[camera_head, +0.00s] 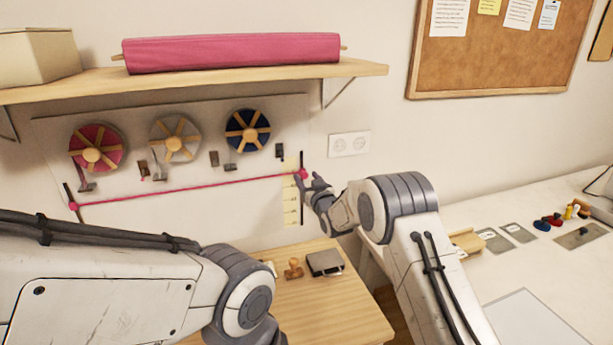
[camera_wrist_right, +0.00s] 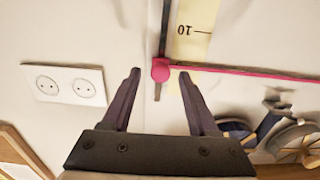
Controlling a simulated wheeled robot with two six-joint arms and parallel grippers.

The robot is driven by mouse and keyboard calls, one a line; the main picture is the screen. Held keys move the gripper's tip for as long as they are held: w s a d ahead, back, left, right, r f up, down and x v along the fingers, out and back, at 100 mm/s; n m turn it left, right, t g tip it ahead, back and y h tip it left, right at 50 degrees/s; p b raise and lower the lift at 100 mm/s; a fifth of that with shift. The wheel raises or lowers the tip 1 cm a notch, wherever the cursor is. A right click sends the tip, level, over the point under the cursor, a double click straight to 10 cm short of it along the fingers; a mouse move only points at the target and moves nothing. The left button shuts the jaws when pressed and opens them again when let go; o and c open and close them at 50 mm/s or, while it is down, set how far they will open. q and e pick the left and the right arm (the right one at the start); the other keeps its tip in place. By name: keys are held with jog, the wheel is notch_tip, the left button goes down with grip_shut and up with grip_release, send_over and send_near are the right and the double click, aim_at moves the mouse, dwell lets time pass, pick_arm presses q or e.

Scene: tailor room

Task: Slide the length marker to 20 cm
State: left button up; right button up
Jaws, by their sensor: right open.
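The length marker, a pink knob (camera_head: 303,174), sits on a dark vertical rail at the right end of the wall panel. A pale yellow scale strip (camera_head: 291,205) runs beside the rail. A pink cord (camera_head: 190,188) slopes from the knob to another pink knob (camera_head: 73,206) at left. My left gripper is out of view.
Three ribbon spools, pink (camera_head: 96,147), white (camera_head: 175,138) and blue (camera_head: 248,130), hang on the panel under a wooden shelf (camera_head: 365,69). A white socket (camera_head: 349,144) is right of the rail. A small wooden table (camera_head: 350,310) with a stamp stands below.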

jog(key=shift+w+a, duration=0.1)
jog(key=shift+w, duration=0.05)
grip_shut()
dwell(1.4)
